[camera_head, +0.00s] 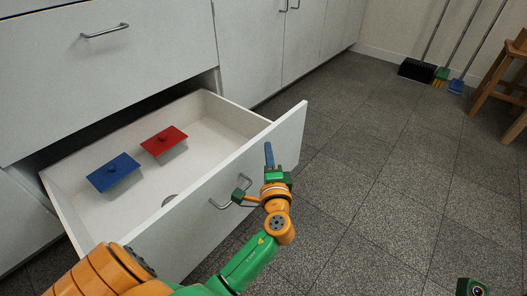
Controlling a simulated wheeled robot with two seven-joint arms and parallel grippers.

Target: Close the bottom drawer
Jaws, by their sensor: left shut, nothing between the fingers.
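The bottom drawer (222,127) is pulled far out of the white cabinet. Its white front panel (180,237) faces right and bears a curved metal handle (219,205). My left gripper (268,152) is shut and empty, with its blue fingers pointing up in the picture. It overlaps the drawer front near the panel's far end, to the right of the handle. A green part of my wrist overlaps the handle; I cannot tell whether anything touches. My right gripper is not in view.
Inside the drawer lie a blue lid (114,171), a red lid (164,141) and a grey round thing (168,200) partly hidden by the front. A closed drawer (100,70) is above. Brooms (417,70) and a wooden stool (500,75) stand far right. The tiled floor between is clear.

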